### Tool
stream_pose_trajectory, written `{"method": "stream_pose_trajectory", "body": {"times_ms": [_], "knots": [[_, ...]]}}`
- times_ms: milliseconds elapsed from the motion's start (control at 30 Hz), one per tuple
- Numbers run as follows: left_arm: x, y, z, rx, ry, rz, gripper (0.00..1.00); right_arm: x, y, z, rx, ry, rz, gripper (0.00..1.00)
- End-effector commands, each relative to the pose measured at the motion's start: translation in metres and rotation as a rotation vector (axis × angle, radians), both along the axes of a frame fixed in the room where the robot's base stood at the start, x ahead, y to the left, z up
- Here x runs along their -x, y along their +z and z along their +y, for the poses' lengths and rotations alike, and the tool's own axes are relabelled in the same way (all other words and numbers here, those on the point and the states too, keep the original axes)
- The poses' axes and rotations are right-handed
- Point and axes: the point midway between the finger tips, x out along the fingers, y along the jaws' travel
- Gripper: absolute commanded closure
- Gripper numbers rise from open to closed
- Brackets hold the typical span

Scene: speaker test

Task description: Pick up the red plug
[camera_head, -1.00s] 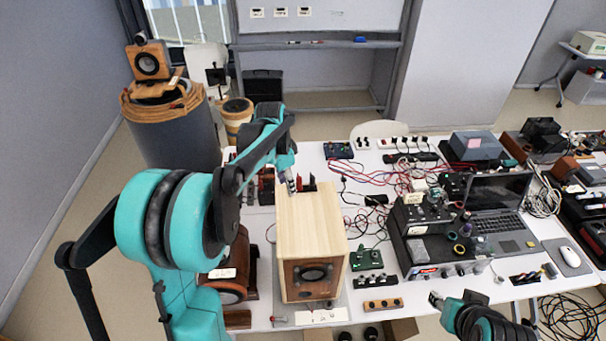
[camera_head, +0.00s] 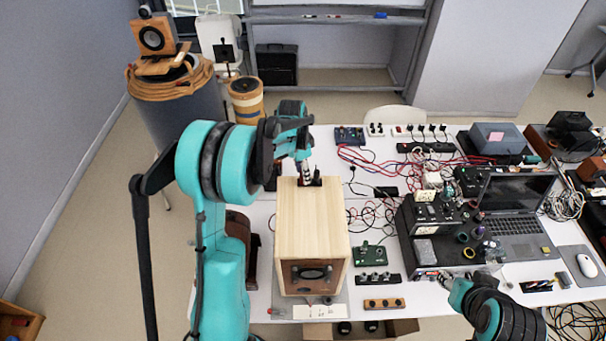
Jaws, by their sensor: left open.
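A pale wooden speaker box (camera_head: 312,225) stands on the table, its driver facing the front. My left gripper (camera_head: 307,180) points down at the box's back top edge. It is open, with its tips close to a small dark plug (camera_head: 317,177) there. The red plug seen beside the dark one earlier is mostly hidden behind the gripper now. I cannot tell whether the fingers touch it. My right gripper (camera_head: 438,275) is at the lower right, by the front of the black instruments; its jaws are too small to read.
Black instruments (camera_head: 440,225), a laptop (camera_head: 515,210) and tangled red and black cables (camera_head: 375,160) fill the table's right side. A green circuit board (camera_head: 370,256) and small terminal blocks (camera_head: 383,304) lie right of the speaker. A brown box (camera_head: 240,240) stands to its left.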

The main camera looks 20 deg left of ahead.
Motion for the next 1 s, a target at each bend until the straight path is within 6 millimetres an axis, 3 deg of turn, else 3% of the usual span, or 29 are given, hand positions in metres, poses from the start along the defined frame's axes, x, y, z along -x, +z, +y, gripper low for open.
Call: {"method": "stream_pose_trajectory", "body": {"times_ms": [267,400,800,1000], "knots": [[0.0,-0.004,0.0,0.0,0.0,0.0,0.62,0.0,0.0,0.0,0.0,0.0,0.0,0.6],[0.0,-0.004,0.0,0.0,0.0,0.0,0.99,0.0,0.0,0.0,0.0,0.0,0.0,0.6],[0.0,-0.002,0.0,0.0,0.0,0.0,1.0,0.0,0.0,0.0,0.0,0.0,0.0,0.6],[0.0,0.013,0.0,0.0,0.0,0.0,1.0,0.0,-0.002,0.0,0.0,0.0,0.0,0.6]]}}
